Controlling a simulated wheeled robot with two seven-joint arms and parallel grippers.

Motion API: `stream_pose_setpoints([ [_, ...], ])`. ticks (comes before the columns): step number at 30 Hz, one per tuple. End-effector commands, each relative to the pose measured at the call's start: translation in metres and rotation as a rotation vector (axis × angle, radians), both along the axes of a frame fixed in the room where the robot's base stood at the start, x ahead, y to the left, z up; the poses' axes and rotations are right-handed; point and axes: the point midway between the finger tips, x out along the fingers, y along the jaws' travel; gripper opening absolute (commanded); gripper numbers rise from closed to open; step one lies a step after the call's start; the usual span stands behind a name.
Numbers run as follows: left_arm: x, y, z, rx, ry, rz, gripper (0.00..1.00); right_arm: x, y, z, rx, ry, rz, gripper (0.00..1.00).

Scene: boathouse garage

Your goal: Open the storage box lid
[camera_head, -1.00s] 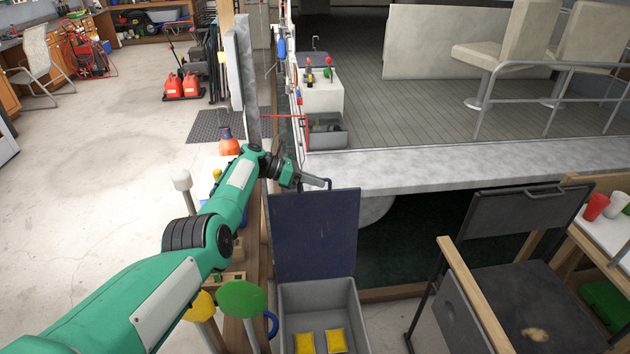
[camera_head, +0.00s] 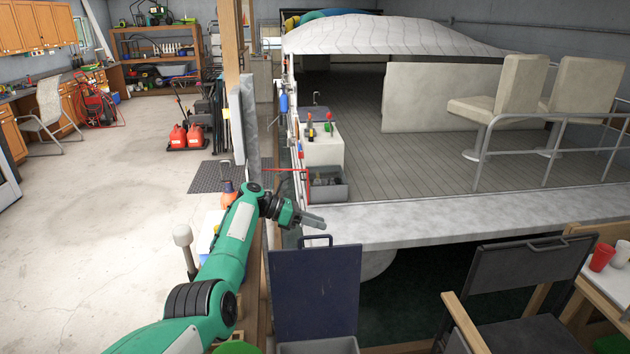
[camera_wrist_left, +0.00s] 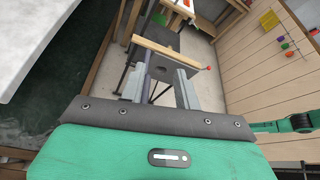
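The storage box lid (camera_head: 315,295) is a dark navy panel. It stands upright, with a dark handle (camera_head: 315,239) on its top edge. Only the top rim of the grey storage box (camera_head: 318,347) shows below it, at the bottom edge of the head view; its inside is out of frame. My left gripper (camera_head: 312,221) is just above the handle, apparently clear of it. In the left wrist view its two fingers (camera_wrist_left: 159,88) are spread with nothing between them. My right gripper is in neither view.
A pale grey ledge (camera_head: 450,217) runs behind the lid and to its right. A black chair (camera_head: 515,285) with wooden armrests stands at right, near a table with red (camera_head: 602,257) and white cups. Open concrete floor (camera_head: 110,220) lies at left.

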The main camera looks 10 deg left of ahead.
Motion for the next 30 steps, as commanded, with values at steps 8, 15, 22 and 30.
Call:
stream_pose_setpoints([
  [8, 0.0, 0.0, 0.066, 0.001, -0.005, 0.001, 0.32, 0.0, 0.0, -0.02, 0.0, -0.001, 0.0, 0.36],
  [15, 0.0, 0.0, 0.117, 0.001, -0.001, 0.0, 0.32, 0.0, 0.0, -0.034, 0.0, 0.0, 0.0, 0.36],
  [22, 0.0, 0.0, 0.14, 0.001, 0.002, -0.001, 0.32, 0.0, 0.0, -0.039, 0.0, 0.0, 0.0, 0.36],
  [30, 0.0, 0.0, 0.143, 0.001, 0.003, -0.001, 0.32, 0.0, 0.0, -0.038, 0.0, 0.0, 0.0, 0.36],
])
